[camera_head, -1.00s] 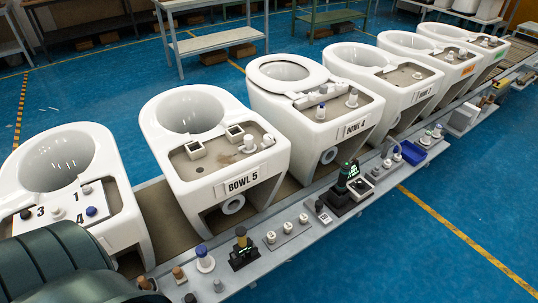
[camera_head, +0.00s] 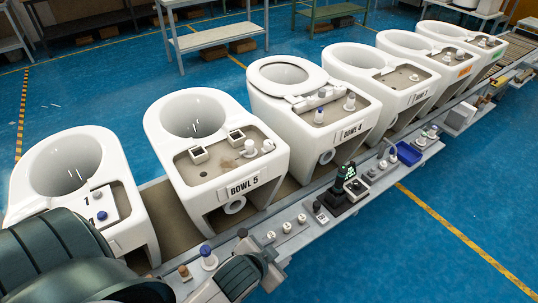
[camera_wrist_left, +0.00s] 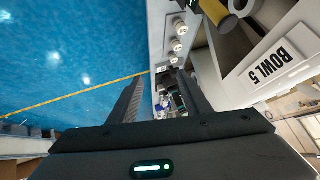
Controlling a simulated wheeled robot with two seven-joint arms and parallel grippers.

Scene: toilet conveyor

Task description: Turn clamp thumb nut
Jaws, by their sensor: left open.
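My left gripper (camera_head: 262,262) reaches in low over the shelf in front of the bowls. In the left wrist view the gripper (camera_wrist_left: 160,78) has its two dark fingers apart, with nothing held between them. No clamp thumb nut can be told for certain. A fixture with a dark knob (camera_head: 242,233) is mostly hidden behind the gripper; a tan-yellow cylinder with dark ends (camera_wrist_left: 236,8) shows at the top of the wrist view. White round knobs (camera_head: 287,227) sit on a shelf block just beyond the gripper and also show in the wrist view (camera_wrist_left: 177,45). My right gripper is out of view.
The BOWL 5 toilet (camera_head: 205,190) stands close behind the shelf, with the BOWL 4 toilet (camera_head: 345,115) beyond. A blue-topped white knob (camera_head: 208,258) is left of the gripper. A black device with a green display (camera_head: 346,180) stands further right. Blue floor (camera_head: 420,255) lies clear in front.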

